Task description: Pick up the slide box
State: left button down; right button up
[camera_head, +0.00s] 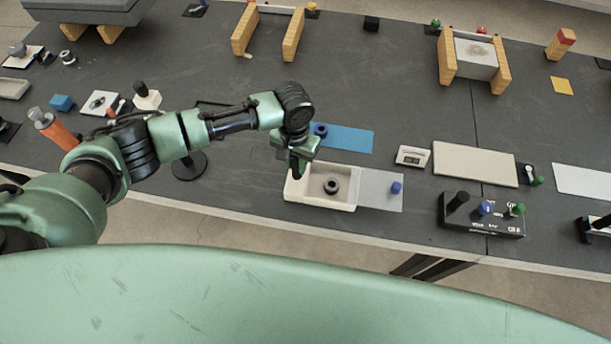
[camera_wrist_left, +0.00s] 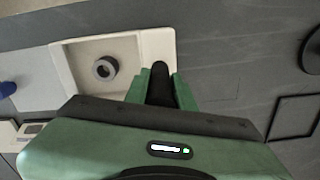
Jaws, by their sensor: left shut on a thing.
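The slide box is a cream, shallow open box (camera_head: 345,200) near the table's front edge. It also shows in the left wrist view (camera_wrist_left: 64,72). A dark ring (camera_head: 331,186) lies inside it, and a grey sliding plate (camera_head: 378,198) with a blue knob (camera_head: 396,187) extends from its right side. My left gripper (camera_head: 298,168) is over the box's left end, pointing down. In the left wrist view its green fingers (camera_wrist_left: 158,88) are shut on an upright black knob (camera_wrist_left: 160,75) at that end. The knob's base is hidden. My right gripper is in neither view.
A blue mat (camera_head: 350,138) with a dark blue ring (camera_head: 320,130) lies just behind the box. A small white scale (camera_head: 412,156), a cream board (camera_head: 475,164) and a black knobbed block (camera_head: 482,215) stand to the right. A round black stand base (camera_head: 189,166) is to the left.

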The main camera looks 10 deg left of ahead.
pick_arm(q)
jog(key=shift+r, duration=0.15)
notch_tip(320, 180, up, 20)
jog(key=b, duration=0.3)
jog(key=shift+b, duration=0.35)
jog(key=shift+p, duration=0.8)
jog(key=shift+f, duration=0.25)
